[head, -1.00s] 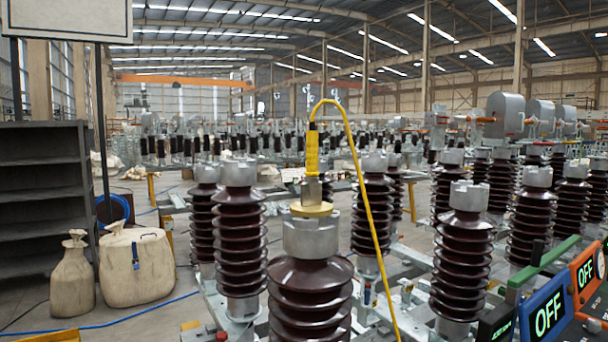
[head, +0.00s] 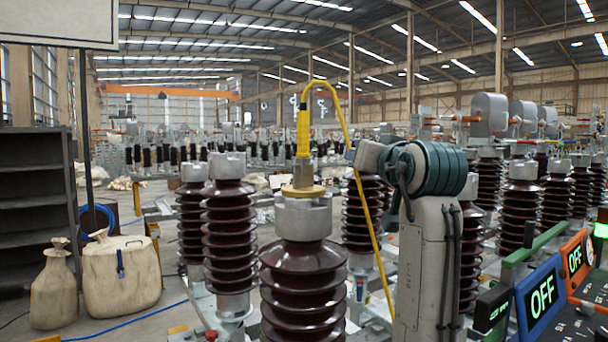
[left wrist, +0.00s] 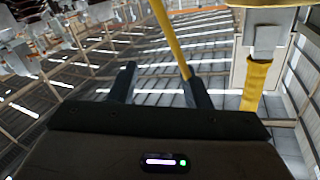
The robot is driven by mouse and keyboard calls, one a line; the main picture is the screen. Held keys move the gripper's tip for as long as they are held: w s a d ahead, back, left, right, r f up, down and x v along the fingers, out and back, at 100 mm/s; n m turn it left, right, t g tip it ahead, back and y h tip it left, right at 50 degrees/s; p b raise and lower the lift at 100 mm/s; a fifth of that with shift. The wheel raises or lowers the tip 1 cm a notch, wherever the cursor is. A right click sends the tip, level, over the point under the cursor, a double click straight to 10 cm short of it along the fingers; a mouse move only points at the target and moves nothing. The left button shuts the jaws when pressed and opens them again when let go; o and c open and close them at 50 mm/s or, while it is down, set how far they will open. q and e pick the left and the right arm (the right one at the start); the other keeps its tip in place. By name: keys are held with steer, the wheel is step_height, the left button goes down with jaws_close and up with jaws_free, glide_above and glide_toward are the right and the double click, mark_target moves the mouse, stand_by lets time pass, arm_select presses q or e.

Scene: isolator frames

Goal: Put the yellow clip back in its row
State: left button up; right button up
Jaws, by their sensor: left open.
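The yellow clip (head: 303,134) stands upright on a brass disc (head: 303,191) on top of the front brown insulator (head: 302,255). A yellow cable (head: 345,125) arches from its top and runs down to the right. In the left wrist view, which is upside down, the clip (left wrist: 257,85) is at the right, beside my open left gripper (left wrist: 159,85). Nothing is clearly held; the cable (left wrist: 172,40) passes at the right finger, in front or behind I cannot tell. One of my arm links stands right of the clip in the head view; no fingers show there. My right gripper is not seen.
More ribbed insulators (head: 228,235) stand left, right and behind. A blue panel reading OFF (head: 541,296) and an orange one (head: 577,260) are at the lower right.

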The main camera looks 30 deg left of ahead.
mark_target(305, 115)
arm_select(q)
steer(key=s+a+r+n+g+y, duration=0.1)
steer(key=s+r+n, duration=0.1)
steer(key=s+r, duration=0.3)
steer(key=s+a+r+n, duration=0.1)
steer(key=s+r+n, duration=0.15)
steer(key=s, duration=0.55)
arm_select(e)
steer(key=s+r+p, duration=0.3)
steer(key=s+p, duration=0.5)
steer(key=p, duration=0.1)
arm_select(q)
steer(key=p+x, duration=0.5)
steer(key=p, duration=0.7)
steer(key=shift+w+r, duration=0.2)
steer(key=shift+w, duration=0.05)
steer(key=shift+s+a+f+p, duration=0.1)
steer(key=shift+p, duration=0.5)
steer(key=shift+a+p, duration=0.15)
steer(key=shift+p, duration=0.15)
steer(key=p+x, duration=0.3)
steer(key=x, duration=0.1)
steer(key=shift+w, duration=0.2)
steer(key=shift+w+a+p, duration=0.25)
steer(key=shift+a+p, duration=0.1)
steer(key=shift+p, duration=0.1)
steer(key=shift+d, duration=0.1)
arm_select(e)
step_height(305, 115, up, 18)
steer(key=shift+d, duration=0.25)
